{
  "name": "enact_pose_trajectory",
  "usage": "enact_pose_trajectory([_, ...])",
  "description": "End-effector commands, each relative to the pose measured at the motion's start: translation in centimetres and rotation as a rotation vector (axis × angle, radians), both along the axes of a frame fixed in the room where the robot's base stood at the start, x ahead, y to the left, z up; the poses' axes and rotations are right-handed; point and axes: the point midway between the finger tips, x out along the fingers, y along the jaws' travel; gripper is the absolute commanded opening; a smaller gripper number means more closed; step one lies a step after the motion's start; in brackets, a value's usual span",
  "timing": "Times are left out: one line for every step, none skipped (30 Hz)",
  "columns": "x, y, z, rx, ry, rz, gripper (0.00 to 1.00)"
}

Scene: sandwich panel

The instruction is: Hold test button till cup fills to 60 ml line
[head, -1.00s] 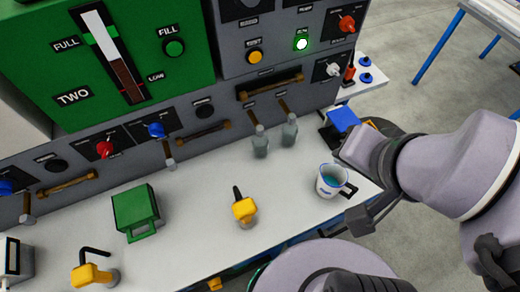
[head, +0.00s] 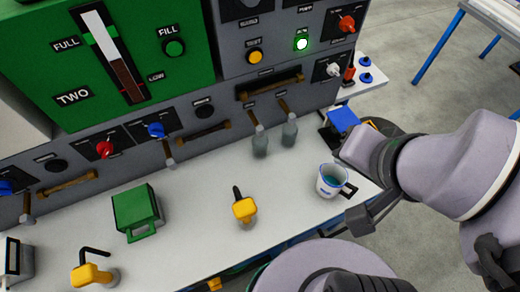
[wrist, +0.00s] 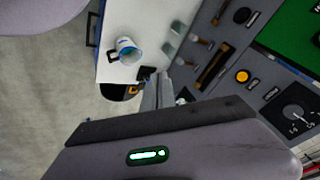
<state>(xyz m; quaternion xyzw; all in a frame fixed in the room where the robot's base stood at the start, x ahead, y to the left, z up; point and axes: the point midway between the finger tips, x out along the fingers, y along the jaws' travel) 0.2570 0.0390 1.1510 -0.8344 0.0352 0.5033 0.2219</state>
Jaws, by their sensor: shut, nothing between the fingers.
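The yellow test button (head: 255,57) is on the grey panel, under a small label; it also shows in the wrist view (wrist: 243,76). The white cup (head: 328,186) with a blue band stands upright near the right end of the bench and holds some teal liquid. The cup also shows in the wrist view (wrist: 127,53); its 60 ml line is too small to make out. My gripper (wrist: 160,84) is shut and empty, apart from both the cup and the button. In the head view its fingertips are not clearly visible.
A lit green lamp (head: 302,43) is right of the button. Two grey bottles (head: 260,144) stand against the panel below its handles. Yellow-headed items (head: 244,209) and a green box (head: 136,210) are on the bench (head: 200,190). A red knob (head: 347,23) is at upper right.

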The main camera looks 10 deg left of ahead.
Motion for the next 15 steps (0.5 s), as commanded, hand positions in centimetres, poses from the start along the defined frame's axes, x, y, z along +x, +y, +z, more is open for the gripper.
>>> enact_pose_trajectory([0.0,0.0,0.0,0.0,0.0,0.0,0.0])
enact_pose_trajectory([0.0,0.0,0.0,0.0,0.0,0.0,0.0])
enact_pose_trajectory([0.0,0.0,0.0,0.0,0.0,0.0,0.0])
enact_pose_trajectory([0.0,0.0,0.0,0.0,0.0,0.0,0.0])
enact_pose_trajectory([0.0,0.0,0.0,-0.002,0.001,0.001,0.0])
enact_pose_trajectory([-0.1,-0.1,-0.3,-0.013,0.008,0.01,0.0])
enact_pose_trajectory([-0.1,-0.1,-0.6,-0.028,0.019,0.022,0.0])
enact_pose_trajectory([-0.2,-0.3,-1.0,-0.052,0.035,0.041,0.0])
enact_pose_trajectory([-0.4,-0.7,-1.9,-0.103,0.064,0.077,0.0])
enact_pose_trajectory([-0.6,-1.0,-2.7,-0.154,0.091,0.115,0.0])
enact_pose_trajectory([-0.7,-1.6,-3.5,-0.218,0.122,0.163,0.0])
enact_pose_trajectory([-0.8,-2.5,-4.8,-0.327,0.17,0.241,0.0])
enact_pose_trajectory([-0.7,-3.2,-5.6,-0.417,0.204,0.306,0.0])
enact_pose_trajectory([-0.4,-4.0,-6.2,-0.51,0.231,0.371,0.0])
enact_pose_trajectory([0.2,-4.9,-6.8,-0.635,0.26,0.458,0.0])
